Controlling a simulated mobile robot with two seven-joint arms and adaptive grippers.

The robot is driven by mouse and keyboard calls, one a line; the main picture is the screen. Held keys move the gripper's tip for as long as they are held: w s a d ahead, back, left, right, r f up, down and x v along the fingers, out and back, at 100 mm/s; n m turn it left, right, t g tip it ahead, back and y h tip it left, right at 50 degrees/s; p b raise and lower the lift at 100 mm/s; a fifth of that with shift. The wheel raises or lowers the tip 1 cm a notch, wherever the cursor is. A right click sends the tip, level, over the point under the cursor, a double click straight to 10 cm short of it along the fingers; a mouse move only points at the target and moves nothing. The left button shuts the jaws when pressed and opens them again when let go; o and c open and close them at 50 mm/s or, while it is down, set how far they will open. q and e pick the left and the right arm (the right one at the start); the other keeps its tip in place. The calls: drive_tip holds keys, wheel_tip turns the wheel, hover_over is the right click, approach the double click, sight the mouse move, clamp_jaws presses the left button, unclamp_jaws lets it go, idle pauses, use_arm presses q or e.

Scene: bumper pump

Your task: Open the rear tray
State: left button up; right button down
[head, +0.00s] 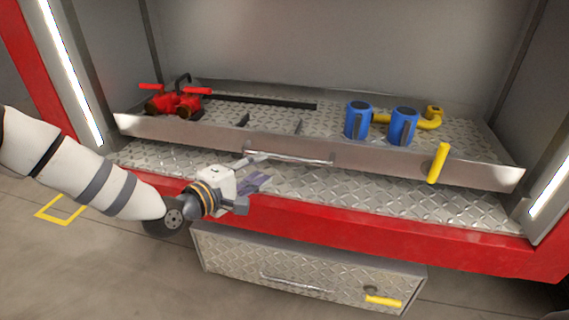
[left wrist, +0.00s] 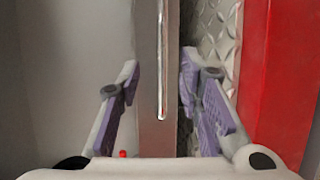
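The rear tray (head: 420,163) is a wide metal tray with a diamond-plate floor, set in the red vehicle's compartment. A silver bar handle (head: 300,160) is on its front face. My left gripper (head: 266,170) is open in front of the tray, near the left part of the handle. In the left wrist view the two purple-padded fingers (left wrist: 161,65) stand apart, with the handle (left wrist: 162,100) and tray front (left wrist: 152,140) showing between them. I see no contact with the handle. My right gripper is not in view.
On the tray are a red valve fitting (head: 175,101), two blue cylinders (head: 358,120) (head: 403,127) and a yellow curved pipe (head: 430,122). A yellow lever (head: 438,163) is at the tray's front right. Below the red bumper (head: 400,235) is a lower drawer (head: 320,265) with its own handle.

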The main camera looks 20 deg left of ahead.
sight(281, 158)
use_arm(q)
drive_tip(key=b+x, duration=0.1)
drive_tip(key=x, duration=0.8)
drive_tip(key=shift+w+d+f+b, duration=0.2)
drive_tip(key=shift+w+b, duration=0.1)
drive_tip(key=shift+b, duration=0.1)
drive_tip(key=shift+c, duration=0.3)
clamp_jaws()
